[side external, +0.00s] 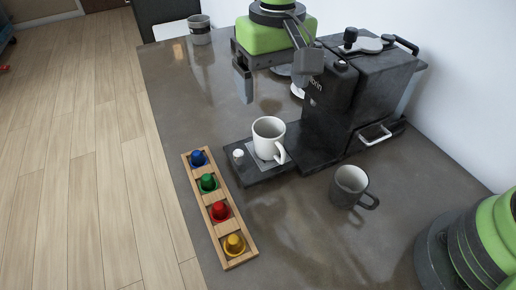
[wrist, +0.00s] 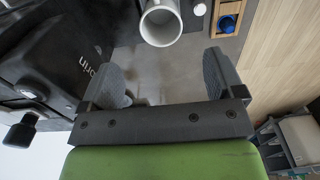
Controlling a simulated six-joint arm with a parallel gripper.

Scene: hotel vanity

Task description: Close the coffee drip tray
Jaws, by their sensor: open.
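The black coffee drip tray (side external: 285,168) sticks out from the front of the black coffee machine (side external: 350,90) in the side view. A white mug (side external: 268,138) stands upright on it, and a small white knob (side external: 238,154) sits near its outer end. In the wrist view the white mug (wrist: 160,24) and the knob (wrist: 200,9) show at the top, with the machine (wrist: 60,60) at left. My gripper (side external: 272,88) is beyond the tray, beside the machine, apart from the tray. In the wrist view my gripper (wrist: 166,75) has its fingers wide apart with nothing between them.
A wooden rack (side external: 226,228) with several coloured capsules lies beyond the tray's outer end. A dark grey mug (side external: 348,188) stands on the near side of the machine. Another cup (side external: 199,30) stands at the far counter edge. The near counter is mostly clear.

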